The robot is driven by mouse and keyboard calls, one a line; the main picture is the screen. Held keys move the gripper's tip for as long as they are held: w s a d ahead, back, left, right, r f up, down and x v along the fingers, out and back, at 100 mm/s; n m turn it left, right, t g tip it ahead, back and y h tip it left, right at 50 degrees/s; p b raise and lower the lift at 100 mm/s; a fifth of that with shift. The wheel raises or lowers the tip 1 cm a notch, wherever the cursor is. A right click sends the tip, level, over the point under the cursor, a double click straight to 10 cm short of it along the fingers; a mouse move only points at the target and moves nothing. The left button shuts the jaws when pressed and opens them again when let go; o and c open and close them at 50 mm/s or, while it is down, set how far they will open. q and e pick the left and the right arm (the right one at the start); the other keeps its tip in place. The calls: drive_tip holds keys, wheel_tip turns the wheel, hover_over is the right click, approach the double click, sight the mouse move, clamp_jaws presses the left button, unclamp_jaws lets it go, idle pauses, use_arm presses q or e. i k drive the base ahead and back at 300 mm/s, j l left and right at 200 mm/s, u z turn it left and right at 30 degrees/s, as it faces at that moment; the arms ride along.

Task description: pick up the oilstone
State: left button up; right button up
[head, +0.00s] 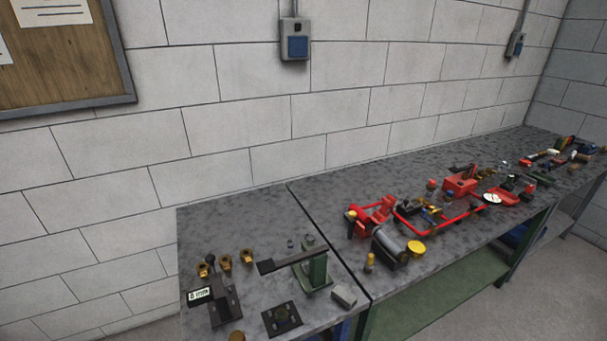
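A small light grey block (344,296) lies near the front right corner of the left bench (240,215). It looks like the oilstone, but at this size I cannot be sure. It sits just in front of a green upright device (316,270) with a dark lever arm. Nothing appears to cover the block. Neither of my grippers is in view.
A dark plate (282,319), a dark stand with a small display (200,295) and several brass fittings (226,263) share the left bench. The right bench (400,185) holds red parts, a dark cylinder (391,245) and many small items. A wall stands behind.

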sight(348, 300)
drive_tip(key=i+l+u, duration=0.15)
drive_tip(key=l+u, duration=0.2)
drive_tip(key=l, duration=0.95)
drive_tip(key=l+u, duration=0.4)
drive_tip(key=l, duration=0.85)
